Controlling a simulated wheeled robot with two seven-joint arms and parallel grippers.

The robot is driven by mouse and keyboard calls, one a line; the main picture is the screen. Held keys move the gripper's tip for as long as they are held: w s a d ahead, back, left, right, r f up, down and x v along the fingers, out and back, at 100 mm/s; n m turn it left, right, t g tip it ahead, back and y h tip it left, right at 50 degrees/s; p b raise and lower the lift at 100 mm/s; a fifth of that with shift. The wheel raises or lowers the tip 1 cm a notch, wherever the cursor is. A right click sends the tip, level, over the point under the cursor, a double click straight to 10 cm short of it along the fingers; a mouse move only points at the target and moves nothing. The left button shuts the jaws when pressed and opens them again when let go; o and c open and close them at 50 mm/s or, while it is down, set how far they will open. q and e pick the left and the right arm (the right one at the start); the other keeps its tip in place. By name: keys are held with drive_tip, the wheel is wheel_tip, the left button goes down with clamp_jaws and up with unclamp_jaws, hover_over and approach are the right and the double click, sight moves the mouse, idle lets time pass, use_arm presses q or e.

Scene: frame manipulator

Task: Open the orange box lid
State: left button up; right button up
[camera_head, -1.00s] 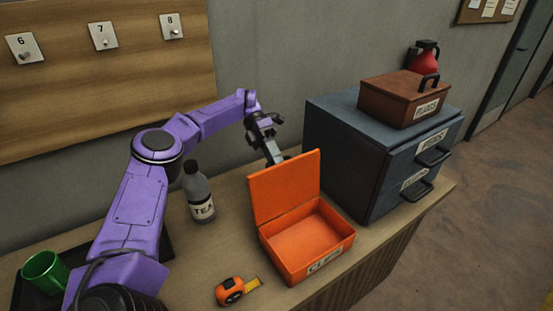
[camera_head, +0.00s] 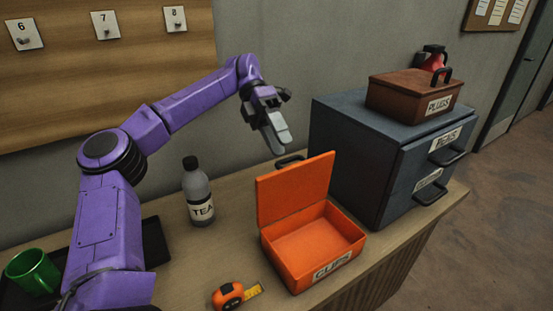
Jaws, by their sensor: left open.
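The orange box (camera_head: 312,262) labelled CLIPS stands on the wooden counter in the head view. Its lid (camera_head: 296,187) is raised upright at the back, and the inside looks empty. A dark handle (camera_head: 290,161) shows behind the lid's top edge. My left gripper (camera_head: 278,143) is in the air above and behind the lid, apart from it, fingers pointing down. It is open and holds nothing that I can see. My right gripper is not in view.
A tea bottle (camera_head: 198,193) stands left of the box. A tape measure (camera_head: 232,294) lies in front of it, and a green mug (camera_head: 33,271) sits on a dark tray. A grey drawer cabinet (camera_head: 375,160) with a brown PLUGS box (camera_head: 412,97) stands to the right.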

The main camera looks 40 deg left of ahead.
use_arm(q)
drive_tip(key=s+d+r+b, duration=0.2)
drive_tip(key=s+d, duration=0.1)
drive_tip(key=s, duration=0.1)
drive_tip(key=shift+s+d+r, duration=0.25)
drive_tip(key=shift+s+r, duration=0.05)
drive_tip(key=shift+s, duration=0.1)
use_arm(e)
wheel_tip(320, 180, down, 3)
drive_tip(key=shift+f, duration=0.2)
